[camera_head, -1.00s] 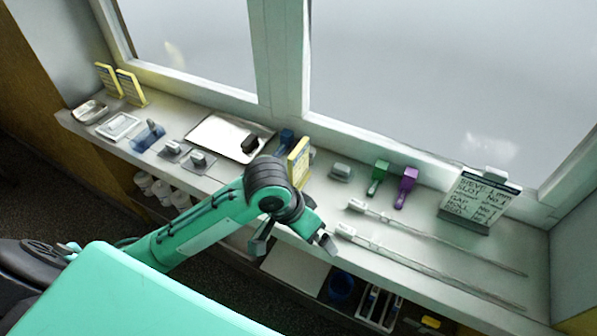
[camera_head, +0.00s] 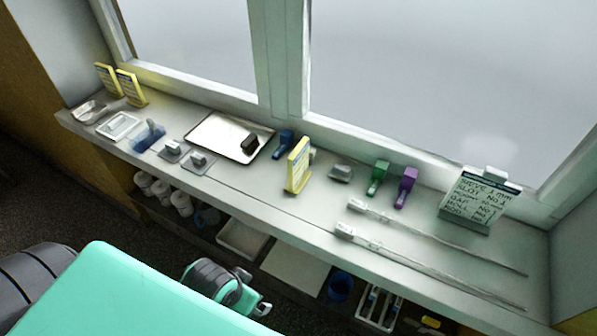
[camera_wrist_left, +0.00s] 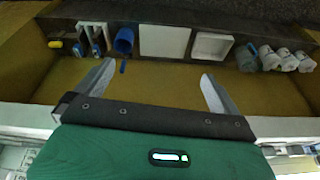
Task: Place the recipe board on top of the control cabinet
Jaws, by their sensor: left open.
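The recipe board (camera_head: 480,199), a pale panel with handwritten lines and a grey clip on top, leans upright at the right end of the window ledge in the head view. My left gripper (camera_head: 254,291) is low in front of the ledge, far to the left of the board and not touching it. In the left wrist view my left gripper (camera_wrist_left: 157,70) has its two fingers wide apart with nothing between them, facing the lower shelf. My right gripper is out of view. I cannot make out a control cabinet in these frames.
The ledge (camera_head: 270,187) holds yellow cards (camera_head: 298,166), a metal tray (camera_head: 222,134), a green scoop (camera_head: 378,177), a purple scoop (camera_head: 406,186) and two long thin rods before the board. The lower shelf holds white jars, a blue cup (camera_wrist_left: 124,40) and trays.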

